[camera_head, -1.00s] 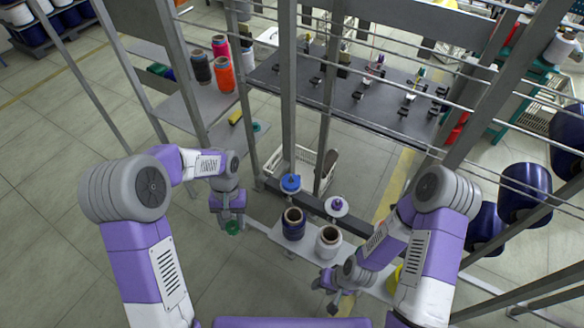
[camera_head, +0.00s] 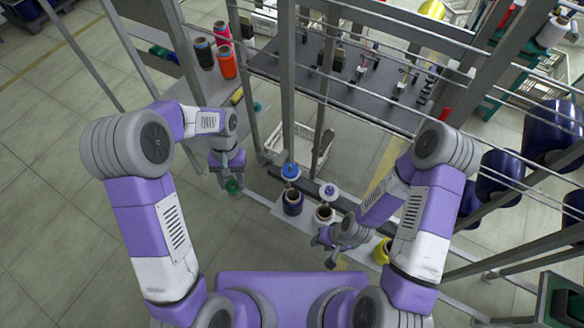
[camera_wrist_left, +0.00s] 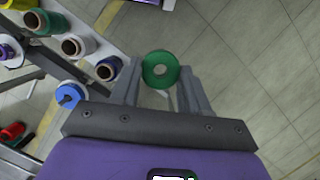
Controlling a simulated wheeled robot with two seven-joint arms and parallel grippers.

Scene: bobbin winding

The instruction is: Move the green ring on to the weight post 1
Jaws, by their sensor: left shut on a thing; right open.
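The green ring (camera_head: 233,187) is in my left gripper (camera_head: 231,182), off the left end of the pale shelf in the head view. In the left wrist view the green ring (camera_wrist_left: 160,69) sits between the two fingertips, its hole showing. My right gripper (camera_head: 331,262) is open near the shelf's front edge.
Grey uprights and thin bars of the frame rise behind. A white crate (camera_head: 300,145) is on the floor behind.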

